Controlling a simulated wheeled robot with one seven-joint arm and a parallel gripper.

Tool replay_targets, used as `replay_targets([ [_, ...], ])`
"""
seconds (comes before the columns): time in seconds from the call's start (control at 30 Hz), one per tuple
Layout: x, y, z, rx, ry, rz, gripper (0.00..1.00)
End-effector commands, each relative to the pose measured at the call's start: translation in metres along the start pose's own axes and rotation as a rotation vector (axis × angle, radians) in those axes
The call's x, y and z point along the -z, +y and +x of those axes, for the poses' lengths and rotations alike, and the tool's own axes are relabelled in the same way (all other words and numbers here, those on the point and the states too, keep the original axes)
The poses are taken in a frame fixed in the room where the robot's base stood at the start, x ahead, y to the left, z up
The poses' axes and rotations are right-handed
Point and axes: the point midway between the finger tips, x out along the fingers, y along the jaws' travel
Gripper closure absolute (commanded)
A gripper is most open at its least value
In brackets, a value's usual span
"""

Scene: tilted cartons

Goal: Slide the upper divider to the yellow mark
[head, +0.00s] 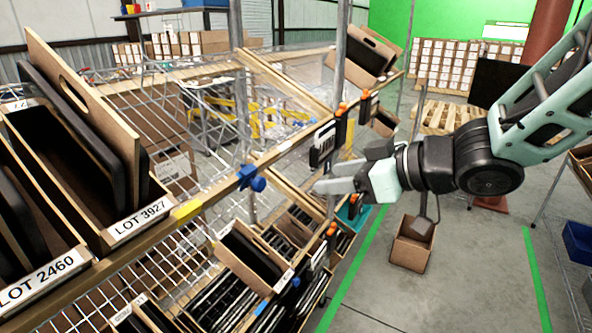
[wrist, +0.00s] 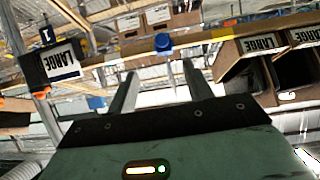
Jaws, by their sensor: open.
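The upper divider is a blue slider with a round knob (head: 250,178) on the wooden front rail of the upper shelf. The yellow mark (head: 187,208) is on the same rail, to the left of the divider and apart from it. My gripper (head: 322,186) is to the right of the divider, with clear space between them. In the wrist view, my gripper's two fingers (wrist: 160,72) are spread and empty. The blue knob (wrist: 163,42) shows beyond the fingertips, roughly between them.
Cartons labelled LOT 3927 (head: 139,221) and LOT 2460 (head: 40,280) sit tilted on the upper shelf at left. A black label holder (head: 322,143) hangs on the rail right of the divider. Lower cartons (head: 250,255) stand below. An open box (head: 411,244) is on the floor.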

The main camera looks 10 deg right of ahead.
Motion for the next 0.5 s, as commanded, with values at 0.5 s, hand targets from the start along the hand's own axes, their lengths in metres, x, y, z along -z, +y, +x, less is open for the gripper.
replay_targets([
  [0.5, 0.011, -0.004, 0.019, 0.045, 0.032, 0.006, 0.49],
])
